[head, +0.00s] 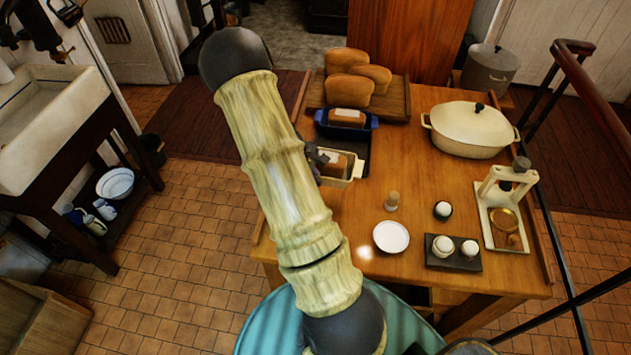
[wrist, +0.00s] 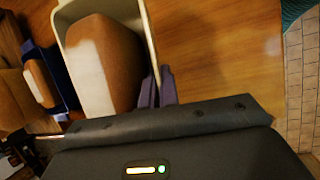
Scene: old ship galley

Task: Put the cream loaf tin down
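The cream loaf tin (head: 345,182) is over the left side of the table, with a brown, pale-topped loaf (head: 335,162) in it. Its long wall shows in the wrist view (wrist: 152,45). My gripper (head: 317,158) is at the tin's left side, partly hidden by my arm. In the wrist view, its two dark fingers (wrist: 157,88) stand close on either side of the tin's wall and pinch it. The tin overlaps the front of a dark tray or mat (head: 362,150). I cannot tell whether the tin touches the surface below.
A blue loaf tin (head: 372,121) with a loaf stands just behind. Loaves lie on a wooden board (head: 396,106) at the back. A cream casserole (head: 472,135), a white dish (head: 391,237), small jars and a press (head: 508,205) stand right and front. The table's middle is clear.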

